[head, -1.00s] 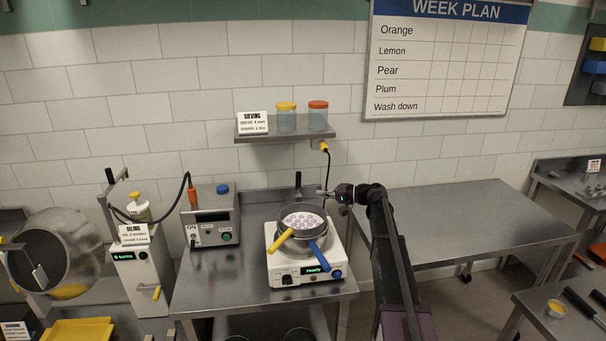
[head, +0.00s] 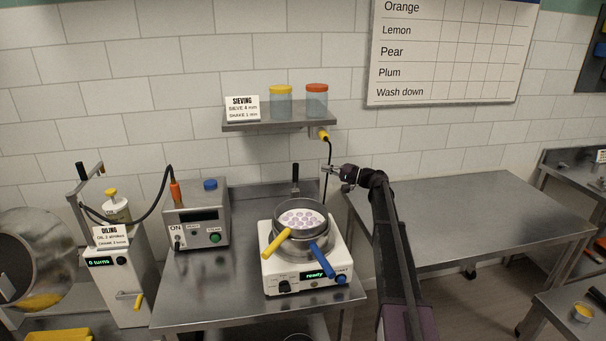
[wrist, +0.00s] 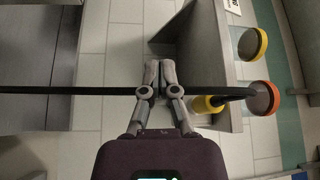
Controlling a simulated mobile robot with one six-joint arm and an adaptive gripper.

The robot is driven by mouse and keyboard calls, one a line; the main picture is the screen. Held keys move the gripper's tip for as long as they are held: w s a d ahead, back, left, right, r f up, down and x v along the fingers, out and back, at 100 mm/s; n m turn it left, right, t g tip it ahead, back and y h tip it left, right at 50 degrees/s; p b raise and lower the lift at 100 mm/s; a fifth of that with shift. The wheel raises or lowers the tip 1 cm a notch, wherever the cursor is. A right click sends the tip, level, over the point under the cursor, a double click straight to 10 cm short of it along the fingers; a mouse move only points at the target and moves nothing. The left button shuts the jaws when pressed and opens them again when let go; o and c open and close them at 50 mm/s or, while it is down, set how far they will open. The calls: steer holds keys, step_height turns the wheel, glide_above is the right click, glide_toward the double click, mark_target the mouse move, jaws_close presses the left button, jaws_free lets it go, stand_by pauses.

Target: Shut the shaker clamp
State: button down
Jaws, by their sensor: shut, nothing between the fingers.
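The white shaker (head: 300,275) stands on the steel table, with a lit "ready" display. A round metal sieve (head: 301,240) holding pale pieces sits on top. A yellow handle (head: 276,242) and a blue handle (head: 321,259) slope down across its front. A black-gripped upright lever (head: 295,178) stands behind the sieve. I cannot tell which of these parts is the clamp. My gripper (head: 328,169) is above and right of the sieve, apart from the shaker, close to the hanging black cable. In the wrist view the fingertips (wrist: 160,66) are together and empty.
The black cable (wrist: 60,91) crosses the wrist view by my fingers, from a yellow fitting (wrist: 205,104) under the wall shelf (head: 250,126). Two jars stand on the shelf. A control box (head: 196,219) stands left of the shaker. The right-hand table (head: 470,220) is bare.

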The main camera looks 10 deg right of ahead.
mark_target(295, 178)
steer(key=shift+w+a+f, duration=0.1)
steer(key=shift+w+f, duration=0.05)
steer(key=shift+w, duration=0.05)
stand_by(0.4)
steer(key=x, duration=1)
steer(key=shift+s+a+f, duration=0.1)
steer(key=shift+s+f, duration=0.05)
steer(key=shift+s, duration=0.85)
steer(key=shift+s+a+f, duration=0.1)
steer(key=shift+s+f, duration=0.1)
steer(key=shift+s, duration=0.75)
